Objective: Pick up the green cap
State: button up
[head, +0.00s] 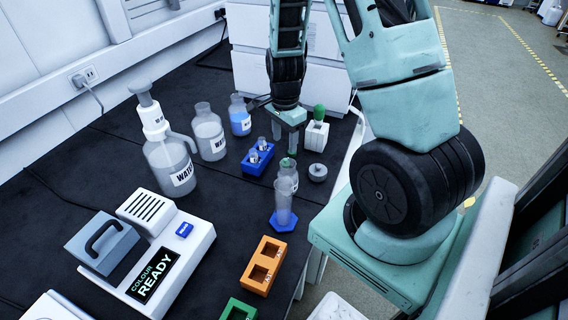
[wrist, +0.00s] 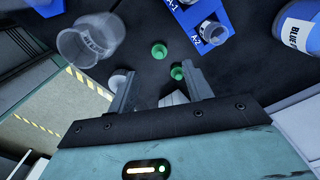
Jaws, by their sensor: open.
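A small round green cap (wrist: 159,50) lies on the black bench top in the wrist view, ahead of my fingertips. In the head view, green shows at the rim of the clear cylinder (head: 284,205), just below my gripper; this seems to be the cap (head: 287,160), partly hidden. A second green piece (wrist: 177,72) shows close to the right finger in the wrist view; I cannot tell whether it is another cap. My gripper (head: 286,148) points down, open and empty, and its fingers also show in the wrist view (wrist: 160,80). The cap is not between them.
A blue rack (head: 257,160) with small vials stands left of my gripper. A white holder (head: 316,136) with a green top stands right. A grey knobbed disc (head: 318,172) lies near the bench edge. Bottles (head: 209,135) stand behind left; an orange block (head: 264,266) is in front.

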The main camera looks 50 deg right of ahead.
jog(key=shift+f, duration=3.85)
jog(key=c, duration=1)
